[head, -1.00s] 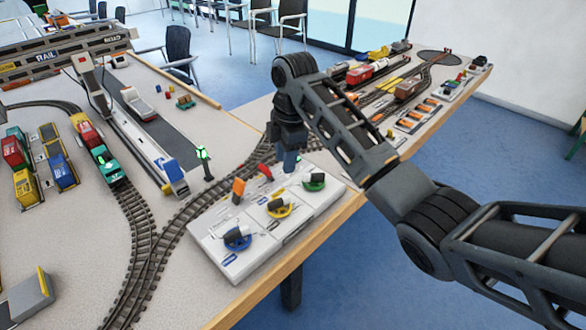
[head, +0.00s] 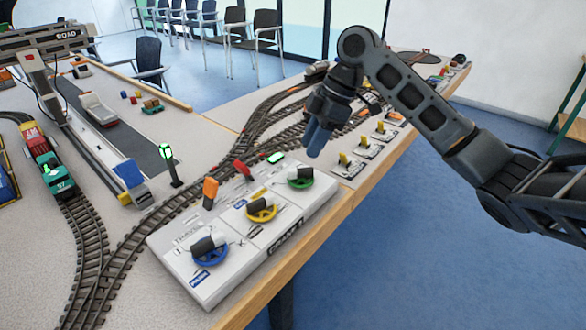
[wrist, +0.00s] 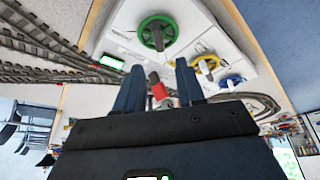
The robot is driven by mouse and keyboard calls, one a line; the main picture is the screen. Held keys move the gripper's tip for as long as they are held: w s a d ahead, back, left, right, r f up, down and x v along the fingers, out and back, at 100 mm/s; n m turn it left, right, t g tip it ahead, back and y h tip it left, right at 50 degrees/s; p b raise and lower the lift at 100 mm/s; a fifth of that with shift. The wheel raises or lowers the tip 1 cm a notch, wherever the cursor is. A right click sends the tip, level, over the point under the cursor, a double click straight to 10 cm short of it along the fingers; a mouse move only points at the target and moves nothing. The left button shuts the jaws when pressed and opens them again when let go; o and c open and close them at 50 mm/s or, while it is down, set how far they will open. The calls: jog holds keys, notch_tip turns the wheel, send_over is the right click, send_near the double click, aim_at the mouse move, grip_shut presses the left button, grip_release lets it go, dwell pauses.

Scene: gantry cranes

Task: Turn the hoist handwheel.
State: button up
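A white control panel (head: 215,287) on the table edge carries three handwheels with dark-and-white knobs: blue (head: 211,257), yellow (head: 262,213) and green (head: 300,182). The wrist view also shows the green wheel (wrist: 146,39), yellow wheel (wrist: 199,72) and blue wheel (wrist: 238,80). The small labels are too blurred to tell which wheel is the hoist. My gripper (head: 316,142) hangs above and beyond the green wheel, apart from it. In the wrist view its two blue fingers (wrist: 159,73) are spread, with nothing held between them.
An orange lever (head: 210,190), a red lever (head: 243,170) and a lit green lamp (head: 276,158) stand on the panel's back side. Tracks (head: 150,235) run behind it. A signal post (head: 169,165) and gantry crane (head: 52,47) stand left. Yellow levers (head: 345,159) stand right.

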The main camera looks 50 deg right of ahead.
aim_at(299, 169)
jog(key=x, duration=0.7)
grip_shut()
dwell(0.3)
